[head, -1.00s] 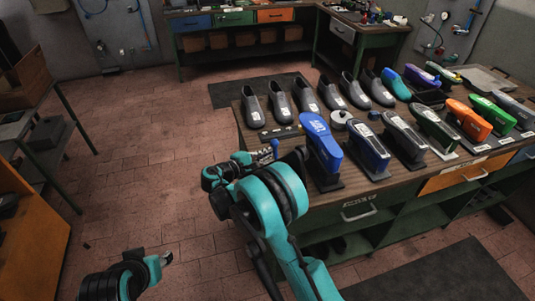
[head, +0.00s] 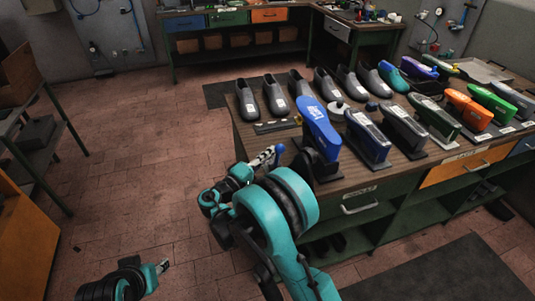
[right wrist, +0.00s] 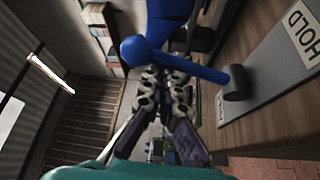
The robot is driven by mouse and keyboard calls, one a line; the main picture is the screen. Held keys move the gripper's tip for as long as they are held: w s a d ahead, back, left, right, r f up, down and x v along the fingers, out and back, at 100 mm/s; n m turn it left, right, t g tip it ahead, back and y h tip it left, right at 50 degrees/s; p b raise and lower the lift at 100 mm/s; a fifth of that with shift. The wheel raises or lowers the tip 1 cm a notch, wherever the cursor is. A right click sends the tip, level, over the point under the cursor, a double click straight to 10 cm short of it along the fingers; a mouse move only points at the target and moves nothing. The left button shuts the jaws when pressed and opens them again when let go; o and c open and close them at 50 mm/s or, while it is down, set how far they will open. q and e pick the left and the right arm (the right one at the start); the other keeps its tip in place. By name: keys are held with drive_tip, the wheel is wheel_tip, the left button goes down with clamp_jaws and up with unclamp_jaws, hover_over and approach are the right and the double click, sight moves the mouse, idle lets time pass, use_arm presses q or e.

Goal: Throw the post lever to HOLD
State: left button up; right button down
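The post lever is a blue rod with a round blue knob (right wrist: 136,50) in the right wrist view. Its rod (right wrist: 195,69) runs to a dark pivot (right wrist: 236,82) beside a grey plate (right wrist: 262,82) with a HOLD label (right wrist: 299,33). The knob also shows in the head view (head: 280,148), left of the blue shoe form. My right gripper (right wrist: 165,78) has its fingers close together, tips right at the rod; whether they touch it is unclear. It also shows in the head view (head: 264,157). My left gripper (head: 163,267) is low at left, away from the bench.
A blue shoe form (head: 319,124) stands on a post at the bench's near left corner. Several grey shoes (head: 275,96) and coloured forms fill the wooden bench (head: 350,180). The tiled floor left of the bench is clear.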

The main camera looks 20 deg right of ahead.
use_arm(q)
drive_tip(key=shift+f+b, duration=0.5)
drive_tip(key=shift+f, duration=0.15)
use_arm(e)
drive_tip(key=shift+s+f, duration=0.2)
drive_tip(key=shift+s, duration=0.3)
drive_tip(key=shift+s+f, duration=0.2)
drive_tip(key=shift+s, duration=0.3)
drive_tip(key=shift+d, duration=0.1)
